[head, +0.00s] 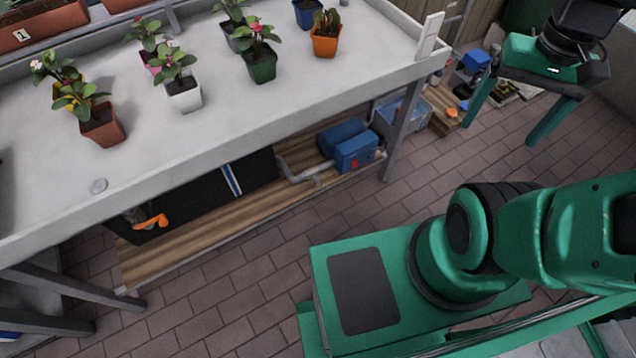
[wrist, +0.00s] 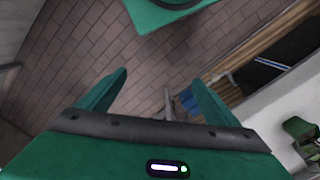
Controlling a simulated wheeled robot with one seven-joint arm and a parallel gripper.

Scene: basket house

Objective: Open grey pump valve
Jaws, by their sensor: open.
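A blue pump (head: 352,150) sits on the wooden lower shelf under the white table, near its right end. A grey pipe (head: 300,172) runs left from it; I cannot make out the grey valve handle clearly. In the wrist view, part of the blue pump (wrist: 187,100) and grey piping (wrist: 168,105) show beyond the right finger, which hides some of them. My gripper (head: 500,130) is at the upper right of the head view, right of the table and apart from the pump. Its green fingers are wide open with nothing between them (wrist: 159,78).
The white table (head: 225,125) holds several potted plants, and its edge overhangs the shelf (head: 215,225). A table leg (head: 403,130) stands just right of the pump. A clear bin (head: 408,115) stands behind that leg.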

